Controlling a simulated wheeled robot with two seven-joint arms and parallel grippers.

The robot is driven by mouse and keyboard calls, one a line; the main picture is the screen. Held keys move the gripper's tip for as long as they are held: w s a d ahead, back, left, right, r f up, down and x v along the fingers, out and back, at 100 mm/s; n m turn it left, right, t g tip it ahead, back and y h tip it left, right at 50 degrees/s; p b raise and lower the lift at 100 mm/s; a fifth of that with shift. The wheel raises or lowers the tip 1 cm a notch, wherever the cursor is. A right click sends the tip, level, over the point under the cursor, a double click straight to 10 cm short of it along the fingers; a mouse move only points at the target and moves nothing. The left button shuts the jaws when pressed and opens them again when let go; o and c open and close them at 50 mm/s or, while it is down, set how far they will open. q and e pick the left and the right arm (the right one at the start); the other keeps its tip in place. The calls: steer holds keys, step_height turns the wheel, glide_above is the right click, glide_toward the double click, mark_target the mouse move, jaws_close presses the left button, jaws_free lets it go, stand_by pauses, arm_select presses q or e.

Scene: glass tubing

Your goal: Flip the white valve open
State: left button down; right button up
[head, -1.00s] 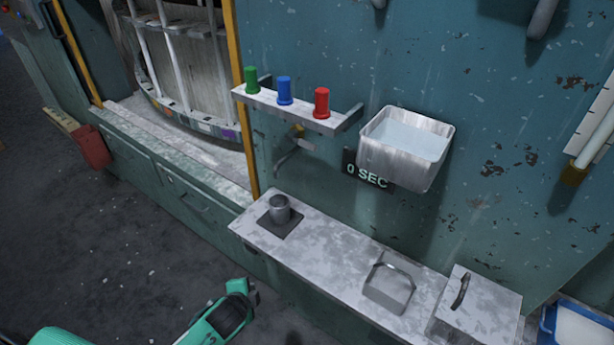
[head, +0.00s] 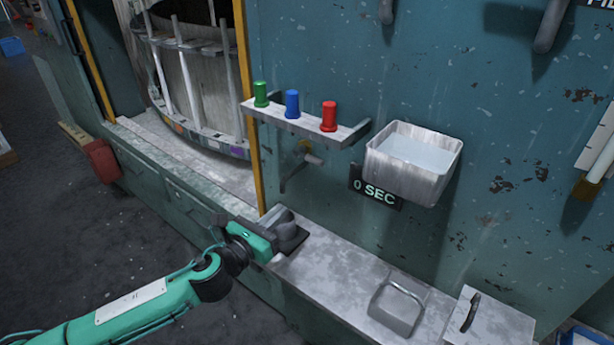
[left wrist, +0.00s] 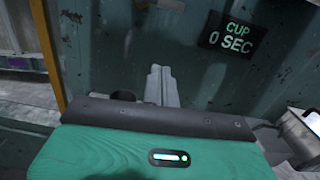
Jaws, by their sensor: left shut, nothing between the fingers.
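A small wall fitting (head: 303,156) sits under the knob shelf in the head view. It has a brownish body, a pale end and a grey bent arm. It may be the valve, but I cannot make out a plainly white one or its setting. My left gripper (head: 279,218) is below it, over the left end of the ledge, apart from the fitting. In the left wrist view its pale fingers (left wrist: 160,86) are together and empty. My right gripper is out of view.
A shelf (head: 290,121) carries green, blue and red knobs. A metal basin (head: 405,174) of pale liquid hangs to its right, above a "0 SEC" display (head: 375,187).

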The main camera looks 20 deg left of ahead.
mark_target(311, 157)
arm_select(q)
steer(key=shift+s+d+r+m, duration=0.1)
steer(key=shift+d+r+m, duration=0.1)
steer(key=shift+r+m, duration=0.15)
steer(key=w+d+r+p, duration=0.1)
steer(key=w+r+p, duration=0.1)
steer(key=w, duration=0.3)
steer(key=w+d+r+p, duration=0.2)
steer(key=w+p, duration=0.2)
steer(key=w, duration=0.1)
steer(key=shift+d, duration=0.3)
steer(key=shift+w+r, duration=0.1)
